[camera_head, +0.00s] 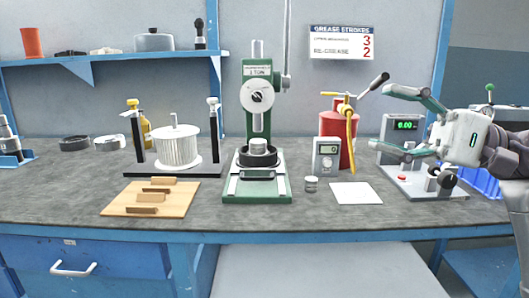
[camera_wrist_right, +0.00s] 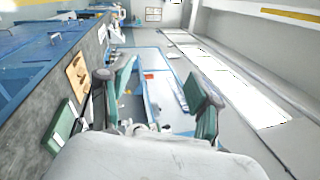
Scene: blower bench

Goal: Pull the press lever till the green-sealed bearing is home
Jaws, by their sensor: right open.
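The green arbor press (camera_head: 250,118) stands at the middle of the bench, with a "1 TON" plate and a round pinion hub. Its lever (camera_head: 287,45) is a grey rod standing nearly upright at the press's right side; its top runs out of frame. Under the ram, a silver round part (camera_head: 258,147) sits at a dark ring on the press base. I cannot make out a green seal. My right gripper (camera_head: 385,118) is open and empty, well right of the press and lever. Its spread fingers also show in the right wrist view (camera_wrist_right: 165,85). My left gripper is out of view.
A red canister (camera_head: 337,146) with a yellow-and-black-handled top stands between press and gripper. A grey gauge (camera_head: 326,156), small jar (camera_head: 311,184) and white sheet (camera_head: 356,193) are nearby. A wooden board (camera_head: 120,205) and a white-cylinder stand (camera_head: 180,172) are left of the press.

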